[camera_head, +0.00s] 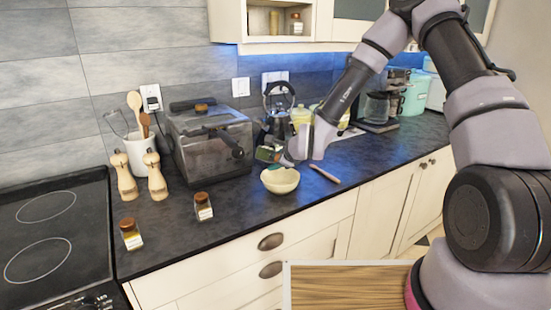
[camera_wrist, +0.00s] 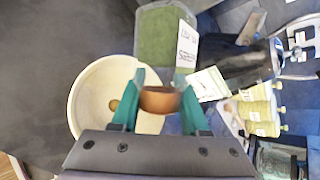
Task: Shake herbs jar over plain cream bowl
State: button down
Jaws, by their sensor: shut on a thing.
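The herbs jar (camera_head: 268,154), with green contents and a white label, is held tilted just above and behind the plain cream bowl (camera_head: 280,181) on the dark counter. In the wrist view, the jar's green body (camera_wrist: 165,36) extends past the fingers, and its brown lid (camera_wrist: 160,99) sits between the teal fingertips. My gripper (camera_wrist: 158,98) is shut on the jar at the lid end. The bowl (camera_wrist: 88,88) lies below and left of the jar there, partly hidden by a finger. A small brownish spot shows inside it. The head view shows my gripper (camera_head: 284,159) near the bowl's back rim.
Two cork-topped jars (camera_head: 203,207) (camera_head: 131,234) stand at the counter's front left. Wooden mills (camera_head: 156,176), a toaster oven (camera_head: 210,145) and a kettle (camera_head: 278,108) stand behind. A pinkish utensil (camera_head: 324,173) lies right of the bowl. The stove (camera_head: 45,225) is at left.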

jog(key=shift+m+t+y, duration=0.6)
jog(key=shift+m+y, duration=0.1)
jog(key=shift+y, duration=0.4)
jog(key=shift+w+a+r+m+t+y, duration=0.1)
jog(key=shift+a+r+m+t+y, duration=0.2)
jog(key=shift+m+t+y, duration=0.5)
jog(key=shift+y, duration=0.3)
jog(key=shift+r, duration=0.1)
jog(key=shift+r, duration=2)
jog(key=shift+n, duration=0.3)
jog(key=shift+a+f+g, duration=0.15)
jog(key=shift+a+g, duration=0.05)
jog(key=shift+g, duration=0.3)
jog(key=shift+d+g+h, duration=0.2)
jog(key=shift+g+h, duration=0.1)
jog(key=shift+h, duration=0.3)
